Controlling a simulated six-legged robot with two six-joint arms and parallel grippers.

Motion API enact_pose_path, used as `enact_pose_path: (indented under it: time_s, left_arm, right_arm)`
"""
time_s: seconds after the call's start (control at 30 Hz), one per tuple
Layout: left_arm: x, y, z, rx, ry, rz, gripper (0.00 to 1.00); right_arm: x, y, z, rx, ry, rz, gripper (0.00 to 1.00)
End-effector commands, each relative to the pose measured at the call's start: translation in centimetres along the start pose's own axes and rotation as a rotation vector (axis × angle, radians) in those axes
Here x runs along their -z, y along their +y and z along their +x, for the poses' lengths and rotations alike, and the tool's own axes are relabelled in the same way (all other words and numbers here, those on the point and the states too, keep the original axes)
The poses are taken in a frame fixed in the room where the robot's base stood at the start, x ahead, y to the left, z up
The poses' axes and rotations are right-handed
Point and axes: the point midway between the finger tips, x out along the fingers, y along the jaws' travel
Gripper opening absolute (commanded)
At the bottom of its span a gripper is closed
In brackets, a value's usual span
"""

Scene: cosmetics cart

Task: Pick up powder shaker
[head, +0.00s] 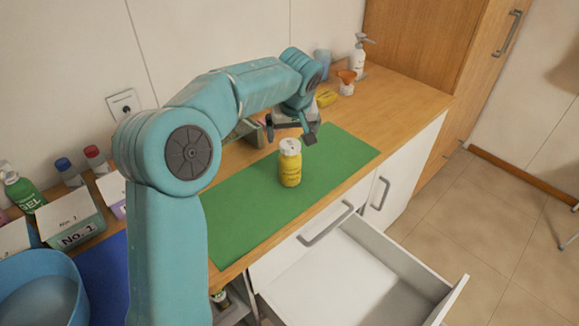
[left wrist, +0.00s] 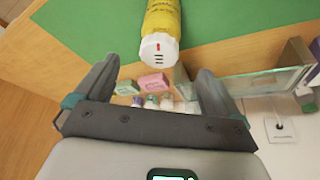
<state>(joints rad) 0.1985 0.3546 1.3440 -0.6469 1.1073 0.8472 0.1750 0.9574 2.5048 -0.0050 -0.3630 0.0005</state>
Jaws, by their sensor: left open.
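The powder shaker is a yellow bottle with a white cap (head: 290,163). It stands upright on the green mat (head: 345,152) in the head view. In the left wrist view the shaker (left wrist: 162,22) is at the top, its white cap toward me, beyond and between the fingertips. My left gripper (head: 291,137) is open and empty, just above and behind the shaker in the head view. In the left wrist view its two dark fingers (left wrist: 158,80) are spread apart, and neither appears to touch the shaker. My right gripper is not in view.
An open white drawer (head: 345,280) juts out below the counter. A blue bowl (head: 40,290), a green gel bottle (head: 22,190) and a box labelled No. 1 (head: 72,222) are at left. A white pump bottle (head: 359,58) stands at the back. The mat's right part is clear.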

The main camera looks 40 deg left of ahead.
Motion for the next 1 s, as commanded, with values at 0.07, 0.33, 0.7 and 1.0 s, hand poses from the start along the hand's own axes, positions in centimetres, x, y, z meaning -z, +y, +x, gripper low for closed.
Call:
enact_pose_path:
  time_s: [0.07,0.33,0.7,1.0]
  left_arm:
    - [-0.1,-0.1,1.9,0.004,-0.003,-0.002,0.97]
    - [-0.3,-0.1,5.8,0.001,-0.002,-0.003,0.97]
    - [-0.3,-0.1,10.5,0.001,-0.003,0.001,0.97]
    - [-0.2,0.0,11.3,-0.002,0.000,0.001,0.97]
  right_arm:
    - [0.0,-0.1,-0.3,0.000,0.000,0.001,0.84]
    - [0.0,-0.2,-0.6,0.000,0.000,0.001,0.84]
    - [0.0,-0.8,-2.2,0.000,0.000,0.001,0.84]
    - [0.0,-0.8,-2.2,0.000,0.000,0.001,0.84]
